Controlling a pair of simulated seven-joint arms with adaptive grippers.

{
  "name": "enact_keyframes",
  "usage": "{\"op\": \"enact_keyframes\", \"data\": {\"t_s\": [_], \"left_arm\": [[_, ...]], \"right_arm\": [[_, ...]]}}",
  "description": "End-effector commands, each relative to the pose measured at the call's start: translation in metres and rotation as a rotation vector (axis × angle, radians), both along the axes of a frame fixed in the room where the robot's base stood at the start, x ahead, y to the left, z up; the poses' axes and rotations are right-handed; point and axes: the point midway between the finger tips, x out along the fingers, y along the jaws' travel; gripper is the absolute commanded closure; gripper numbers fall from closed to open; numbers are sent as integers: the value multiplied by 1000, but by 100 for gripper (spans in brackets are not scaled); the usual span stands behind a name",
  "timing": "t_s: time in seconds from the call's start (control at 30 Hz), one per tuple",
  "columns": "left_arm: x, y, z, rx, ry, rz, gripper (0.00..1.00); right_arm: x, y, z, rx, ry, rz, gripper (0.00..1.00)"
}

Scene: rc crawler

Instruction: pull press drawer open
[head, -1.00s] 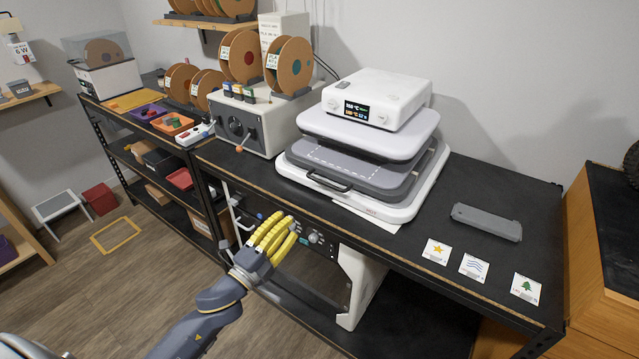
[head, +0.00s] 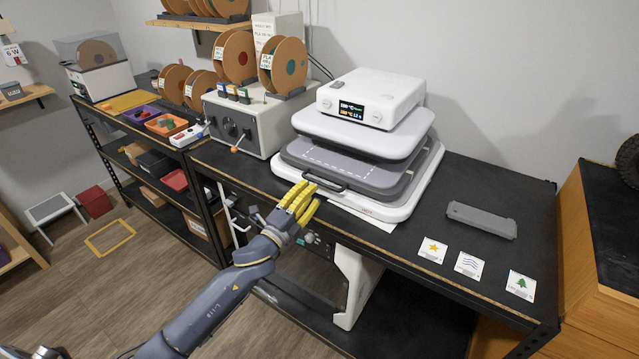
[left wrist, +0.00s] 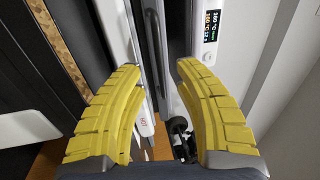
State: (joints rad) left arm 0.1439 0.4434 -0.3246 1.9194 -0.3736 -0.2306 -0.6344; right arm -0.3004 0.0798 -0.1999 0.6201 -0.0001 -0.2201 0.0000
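The white heat press (head: 372,97) stands on the black bench, with its grey drawer (head: 345,168) under the raised upper plate. The drawer's dark handle (head: 324,183) is on its front edge. My left gripper (head: 310,194) has yellow fingers and is just in front of the handle's left part. In the left wrist view my left gripper (left wrist: 160,67) has its fingers spread, with nothing held between them. The handle (left wrist: 153,30) lies ahead of the gap, beyond the fingertips. I cannot tell whether a finger touches it. My right gripper is in neither view.
A grey bar-shaped object (head: 481,219) and three picture cards (head: 471,264) lie on the bench to the right. A grey box machine (head: 243,125) with spools stands left of the press. The bench's front edge (head: 400,270) runs beneath the handle.

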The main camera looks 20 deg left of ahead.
Motion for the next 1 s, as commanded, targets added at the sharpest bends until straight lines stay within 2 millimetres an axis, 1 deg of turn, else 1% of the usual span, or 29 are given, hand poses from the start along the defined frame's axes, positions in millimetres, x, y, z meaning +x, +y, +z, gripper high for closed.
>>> {"op": "enact_keyframes", "data": {"t_s": [0.03, 0.2, 0.4, 0.6, 0.87, 0.9, 1.0], "left_arm": [[8, -3, 2, -1, -1, 0, 68], [27, -9, 5, -2, 1, 0, 68], [42, -13, 8, -2, 2, 0, 68], [47, -15, 9, -1, 0, 0, 68], [47, -15, 9, -1, 1, 0, 68], [47, -15, 9, -1, 1, 0, 66], [47, -15, 9, -1, 1, 0, 77]], "right_arm": [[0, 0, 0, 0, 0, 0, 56], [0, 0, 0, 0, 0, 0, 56], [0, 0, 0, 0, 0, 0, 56], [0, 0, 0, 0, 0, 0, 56], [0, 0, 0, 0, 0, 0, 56], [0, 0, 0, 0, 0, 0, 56], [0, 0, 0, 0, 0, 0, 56]]}}
